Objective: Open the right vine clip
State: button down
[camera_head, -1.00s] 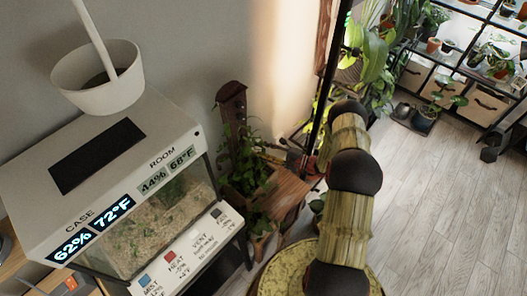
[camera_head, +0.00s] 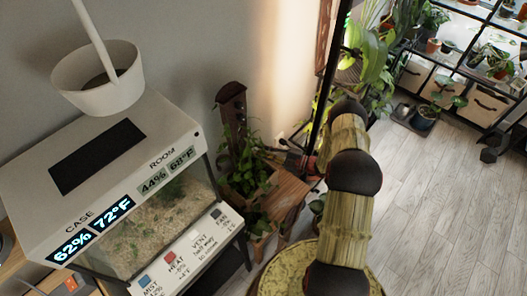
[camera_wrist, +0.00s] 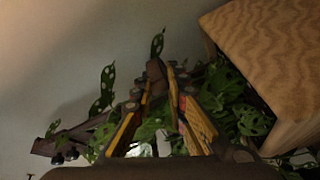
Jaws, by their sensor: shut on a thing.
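In the wrist view, my gripper (camera_wrist: 155,88) has its two wood-toned fingers drawn together towards their tips, among spotted vine leaves (camera_wrist: 108,88). It is shut on a small dark brown piece (camera_wrist: 155,72) between the tips; this looks like a vine clip, but its shape is too dark to be sure. In the head view, the vine (camera_head: 245,180) climbs a dark wooden board (camera_head: 232,110) in a planter. My gripper's end (camera_head: 293,158) is small there, to the right of the vine and partly behind my arm. I cannot make out a left or right clip there.
A wooden stand (camera_head: 287,190) is beside the planter; a wooden block-like surface (camera_wrist: 265,55) is close at right in the wrist view. A terrarium case (camera_head: 150,225) with a white pot (camera_head: 98,88) on top stands left. Open floor (camera_head: 430,210) lies to the right.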

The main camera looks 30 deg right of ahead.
jog(key=shift+f, duration=0.1)
dwell(0.3)
jog(key=shift+w+f+n+g+y+b, duration=0.1)
jog(key=shift+w+n+g+y+b, duration=0.15)
jog(key=shift+n+g+y+b, duration=0.3)
jog(key=shift+w+d+g+y+b, duration=0.15)
jog(key=shift+g+y+b, duration=0.1)
jog(key=shift+g+b, duration=0.2)
jog(key=shift+n, duration=0.25)
jog(key=c, duration=1.7)
grip_release()
jog(key=shift+c, duration=0.2)
jog(key=shift+r, duration=0.2)
